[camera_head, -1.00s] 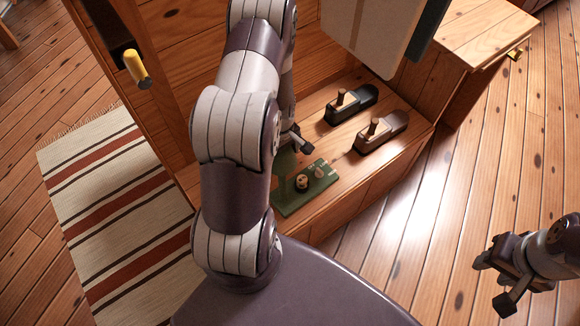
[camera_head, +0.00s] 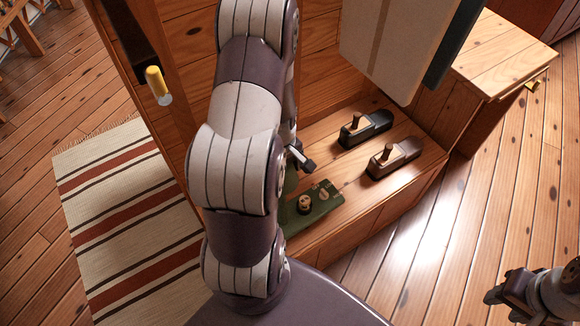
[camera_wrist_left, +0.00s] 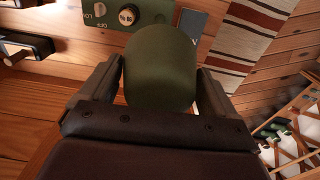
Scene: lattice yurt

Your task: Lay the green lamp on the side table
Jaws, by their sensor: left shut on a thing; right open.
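The green lamp (camera_wrist_left: 160,70), a dull green rounded cylinder, is between the fingers of my left gripper (camera_wrist_left: 160,85) in the left wrist view. The fingers are shut on its sides. In the head view my left arm hides most of that gripper and the lamp; only a dark part of the hand (camera_head: 302,157) shows beside the arm. My right gripper (camera_head: 508,296) is open and empty over the floor at the lower right. I cannot tell for sure which wooden piece is the side table; a small cabinet with a plain top (camera_head: 500,55) stands at the upper right.
A green panel with a knob (camera_head: 325,203) lies on a wooden bench top (camera_head: 340,180), beside two hand planes (camera_head: 365,128) (camera_head: 393,158). A pale panel (camera_head: 390,45) hangs above. A yellow-handled thing (camera_head: 154,82) is on the left post. A striped rug (camera_head: 120,220) lies left.

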